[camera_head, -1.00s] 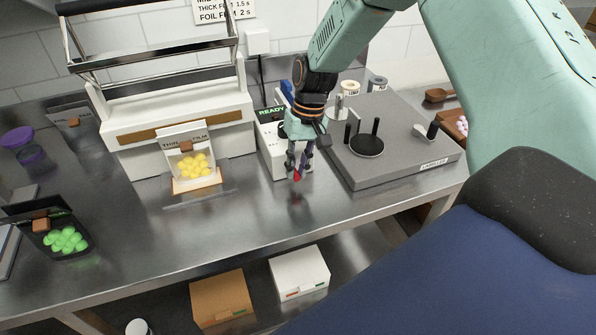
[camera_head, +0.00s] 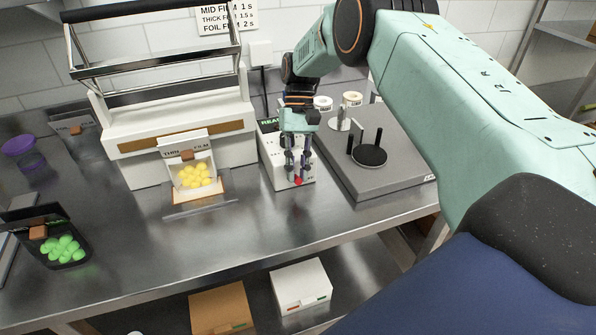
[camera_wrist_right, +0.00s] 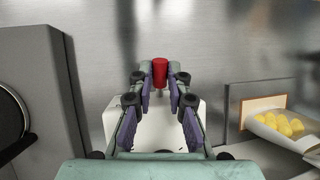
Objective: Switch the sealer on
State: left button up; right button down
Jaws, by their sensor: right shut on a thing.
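The sealer (camera_head: 128,112) is a white machine with a raised black and metal frame, at the left back of the steel table in the head view. A white control box (camera_head: 270,172) with a partly hidden green display stands to its right. My right gripper (camera_head: 297,177) is at the box's front, pointing down, shut on a red-tipped switch lever (camera_head: 298,181). In the right wrist view the red tip (camera_wrist_right: 159,73) sits between the fingertips, with the white box behind. The lever's base is hidden by the fingers. My left gripper is out of view.
A pouch of yellow gummies (camera_head: 196,177) stands at the sealer's front. A pouch of green gummies (camera_head: 63,248) is at left. A grey labeller (camera_head: 375,185) stands close right of the box. The table front (camera_head: 200,245) is clear.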

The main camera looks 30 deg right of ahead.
jog(key=shift+f, duration=0.1)
dwell(0.3)
jog(key=c, duration=1.7)
grip_release()
jog(key=o, duration=0.4)
jog(key=shift+w, duration=0.15)
jog(key=v, duration=0.5)
jog(key=shift+w, duration=0.1)
jog(key=shift+v, duration=1)
jog(key=shift+r, duration=0.2)
